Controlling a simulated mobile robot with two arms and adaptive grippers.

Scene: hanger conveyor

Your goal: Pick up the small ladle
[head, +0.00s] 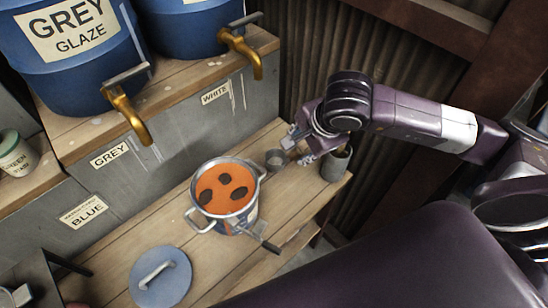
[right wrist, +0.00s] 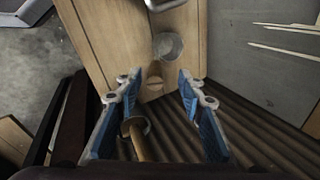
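A small grey metal cup (head: 276,160), which looks like the bowl of the small ladle, sits on the wooden bench; it also shows in the right wrist view (right wrist: 168,46). I cannot clearly make out its handle. My right gripper (head: 302,145) is just right of the cup in the head view. In the right wrist view its blue-padded fingers (right wrist: 160,95) are spread apart, with nothing clasped. A wooden rod with a dark collar (right wrist: 138,138) shows between the fingers, low in that view; I cannot tell what it belongs to. My left gripper is not in view.
A pot of orange glaze (head: 226,178) with dark patches stands left of the cup. A dark cylindrical holder (head: 337,164) stands near the bench's right end. A blue lid (head: 160,275) lies at the front. Glaze barrels (head: 66,50) with taps sit above; a corrugated wall (head: 350,50) is behind.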

